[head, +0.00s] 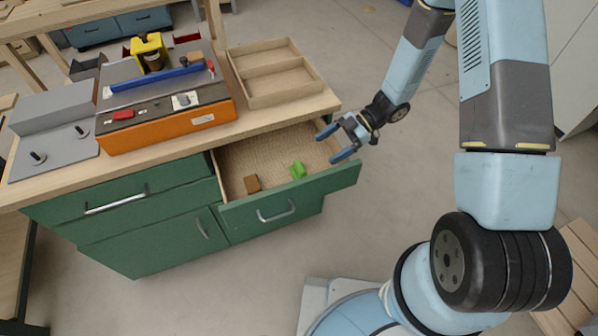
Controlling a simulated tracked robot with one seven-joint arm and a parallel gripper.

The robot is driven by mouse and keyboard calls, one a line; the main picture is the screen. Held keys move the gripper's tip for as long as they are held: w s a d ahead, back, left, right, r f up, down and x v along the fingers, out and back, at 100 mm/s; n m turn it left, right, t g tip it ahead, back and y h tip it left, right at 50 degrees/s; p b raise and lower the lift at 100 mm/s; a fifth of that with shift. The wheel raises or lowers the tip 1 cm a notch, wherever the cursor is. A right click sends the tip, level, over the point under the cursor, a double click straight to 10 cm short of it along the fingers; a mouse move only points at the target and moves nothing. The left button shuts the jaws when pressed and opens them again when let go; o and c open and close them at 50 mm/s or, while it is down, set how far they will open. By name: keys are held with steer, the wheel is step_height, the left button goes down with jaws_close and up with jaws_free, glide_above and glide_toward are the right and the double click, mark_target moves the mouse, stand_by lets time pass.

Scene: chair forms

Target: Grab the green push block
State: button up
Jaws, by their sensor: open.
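The green push block (298,170) lies in the open drawer (236,171) of the green workbench, near the drawer's front wall. It is small and bright green. My gripper (335,144) is open and empty over the drawer's right end, to the right of the block and a little above it in the picture. Its two blue fingers point left toward the drawer and are apart from the block.
A brown block (252,184) lies in the same drawer, left of the green one. On the bench top stand an orange-fronted machine (170,128) and an empty wooden tray (275,75) with compartments. The floor right of the drawer is clear.

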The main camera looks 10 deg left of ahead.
mark_target(305, 170)
steer(key=x, duration=0.4)
steer(key=shift+s+x, duration=0.2)
steer(key=shift+x, duration=2.45)
steer(key=shift+r, duration=0.1)
steer(key=shift+c, duration=0.3)
steer(key=c, duration=1.1)
